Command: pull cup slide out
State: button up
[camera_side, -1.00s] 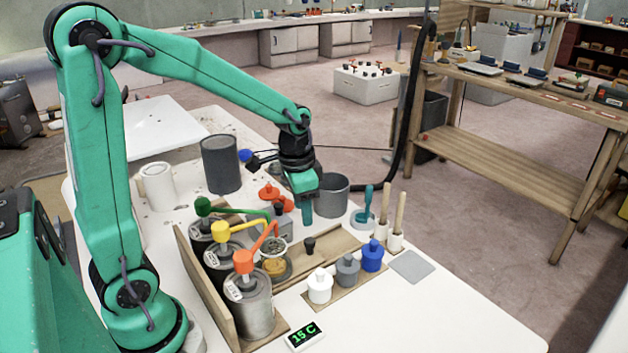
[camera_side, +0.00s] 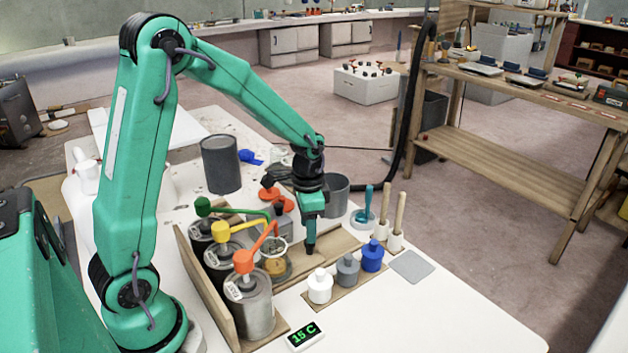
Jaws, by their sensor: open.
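The cup slide is a flat wooden strip (camera_side: 336,241) lying among the cans in the middle of the bench. A small clear cup (camera_side: 275,267) with yellowish contents stands at its left end, under the spouts of the coloured pumps. My gripper (camera_side: 310,249) points down over the slide, right of the cup, with its jaws open. Its tips are at the slide's small black knob, which they mostly cover. I cannot tell whether they touch it.
Three pump cans, the front one orange-topped (camera_side: 254,308), stand close on the left. White (camera_side: 320,287), grey (camera_side: 347,270) and blue (camera_side: 373,256) bottles stand in front right. A grey can (camera_side: 336,196) stands behind. The bench's right front corner is clear.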

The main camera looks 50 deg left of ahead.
jog(key=shift+f, duration=2.9)
jog(key=shift+c, duration=0.3)
grip_shut()
